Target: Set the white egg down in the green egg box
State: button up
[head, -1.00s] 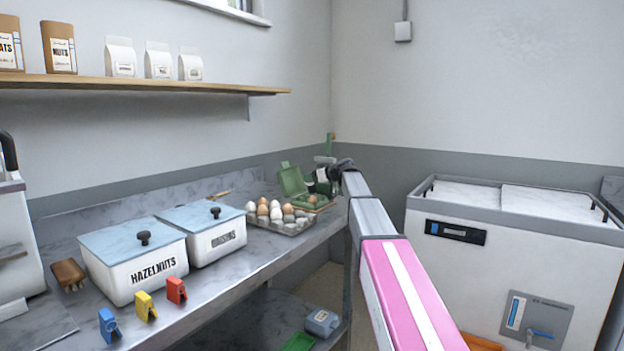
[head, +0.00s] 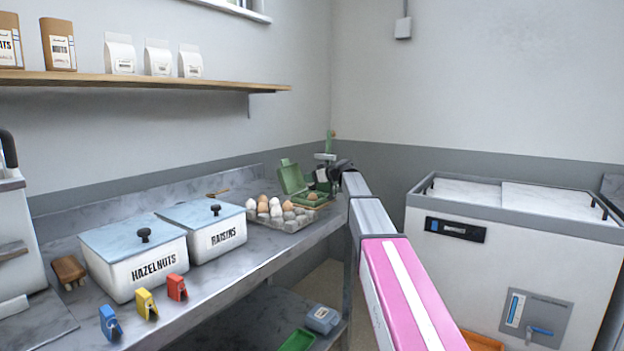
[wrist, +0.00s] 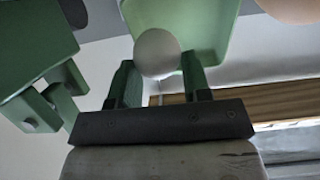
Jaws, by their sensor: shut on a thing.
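My gripper (wrist: 158,82) is shut on the white egg (wrist: 157,53), which sits between its two green fingers in the wrist view. In the head view my gripper (head: 322,176) is beside the open green egg box (head: 291,179) at the far end of the counter. The box's lid is tilted up, and a brown egg (head: 312,197) shows in it. A pale green surface, seemingly the box, lies behind the held egg in the wrist view. The white egg cannot be made out clearly in the head view.
A grey tray (head: 292,226) of brown, white and grey eggs stands in front of the box. White bins marked hazelnuts (head: 150,273) and raisins (head: 215,240) stand to the left.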

jog(key=shift+f, duration=0.85)
dwell(0.5)
jog(key=o, duration=0.8)
